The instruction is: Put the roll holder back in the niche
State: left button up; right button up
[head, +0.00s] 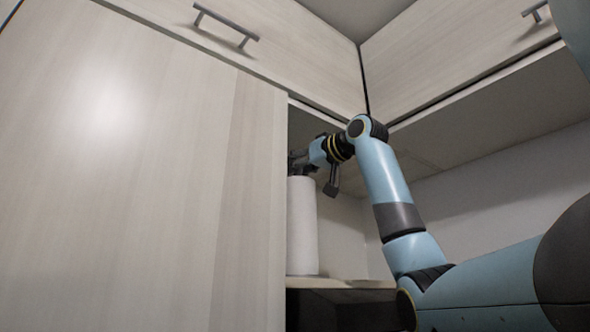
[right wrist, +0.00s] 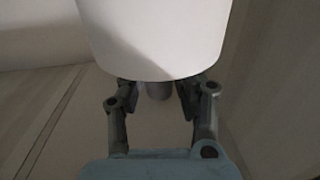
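The roll holder carries a white paper roll (head: 302,228) and is upright at the niche opening, beside the tall panel. Its base is low over or on the shelf (head: 330,283); contact is unclear. My right gripper (head: 298,162) is at the top of the roll. In the right wrist view, the white roll (right wrist: 155,35) fills the top middle. The grey end of the holder's post (right wrist: 158,91) shows between the fingers of my right gripper (right wrist: 158,88), with apparent gaps on both sides. The roll partly hides the fingertips. My left gripper is not in view.
A large wooden panel (head: 140,180) covers the left and borders the opening. Upper cabinets with handles (head: 226,24) hang above. The niche's back wall (head: 470,195) is bare to the right, behind my right arm. A dark gap lies below the shelf.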

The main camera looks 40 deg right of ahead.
jog(key=s+b, duration=0.5)
jog(key=s, duration=0.7)
jog(key=shift+a, duration=0.15)
